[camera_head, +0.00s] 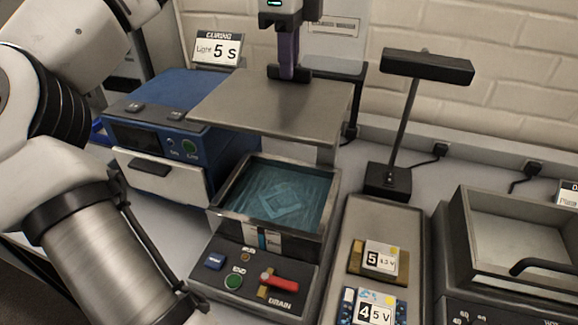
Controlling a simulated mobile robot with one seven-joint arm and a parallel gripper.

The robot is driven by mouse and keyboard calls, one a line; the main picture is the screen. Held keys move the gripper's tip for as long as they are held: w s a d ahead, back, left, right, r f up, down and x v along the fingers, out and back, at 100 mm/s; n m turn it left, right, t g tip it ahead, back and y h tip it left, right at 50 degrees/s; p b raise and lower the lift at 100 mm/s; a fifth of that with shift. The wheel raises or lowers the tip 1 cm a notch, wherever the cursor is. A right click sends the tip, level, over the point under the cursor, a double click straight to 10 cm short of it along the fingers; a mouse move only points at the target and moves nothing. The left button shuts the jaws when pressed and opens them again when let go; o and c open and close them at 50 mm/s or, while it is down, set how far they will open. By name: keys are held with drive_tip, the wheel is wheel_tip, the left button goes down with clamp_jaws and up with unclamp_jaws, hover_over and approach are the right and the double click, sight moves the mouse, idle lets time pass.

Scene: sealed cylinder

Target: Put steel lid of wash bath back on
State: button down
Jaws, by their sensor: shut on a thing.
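The wash bath (327,215) stands in the middle of the bench with its top open and bluish liquid showing inside. A pale square shape shows in the liquid. The steel lid (262,103) is a flat grey plate, held raised above and behind the bath opening, roughly level. My gripper (288,72) is shut on the dark handle on top of the lid. The lid is apart from the bath rim and hides what lies behind it.
A blue curing box (180,95) is close on the left. A black lamp (388,180) stands right of the bath. A tray (345,225) with number cards lies front right, and a grey basin (520,235) at far right. The drain panel (240,270) has a red lever.

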sight(289, 90)
wheel_tip(289, 90, down, 18)
drive_tip(key=p, duration=0.3)
drive_tip(key=shift+r, duration=0.25)
drive_tip(key=shift+f, duration=0.25)
drive_tip(key=c, duration=1.4)
unclamp_jaws()
drive_tip(key=shift+r, duration=0.1)
drive_tip(key=shift+c, duration=0.2)
drive_tip(key=shift+r, duration=0.1)
wheel_tip(289, 90, up, 12)
drive_tip(key=shift+r+b, duration=0.1)
drive_tip(key=shift+b, duration=0.9)
